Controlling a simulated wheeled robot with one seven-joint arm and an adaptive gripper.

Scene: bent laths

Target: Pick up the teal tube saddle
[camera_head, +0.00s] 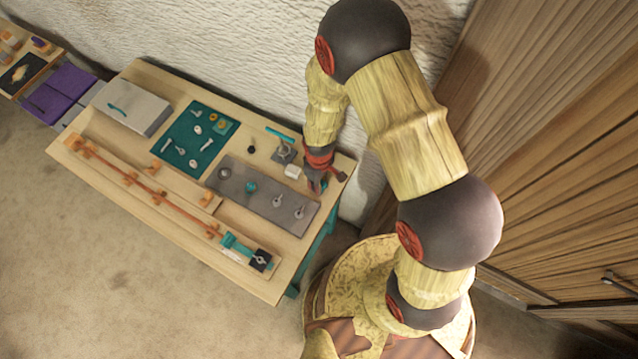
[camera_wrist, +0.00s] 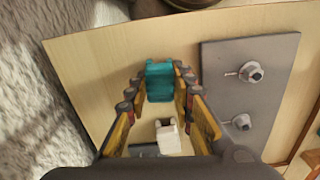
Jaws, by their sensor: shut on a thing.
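The teal tube saddle (camera_wrist: 160,82) is between the two fingers of my gripper (camera_wrist: 158,85) in the wrist view, near the fingertips. The fingers are shut on it from both sides. Bare wooden tabletop shows around it, and I cannot tell whether it touches the table. In the head view my gripper (camera_head: 318,184) is over the right end of the workbench, and the saddle there is mostly hidden by the fingers.
A white block (camera_wrist: 168,138) lies close to my gripper; it also shows in the head view (camera_head: 292,171). A grey mat (camera_head: 262,196) with bolts lies beside it. A teal mat (camera_head: 185,152) with small parts and a grey box (camera_head: 132,101) are farther left.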

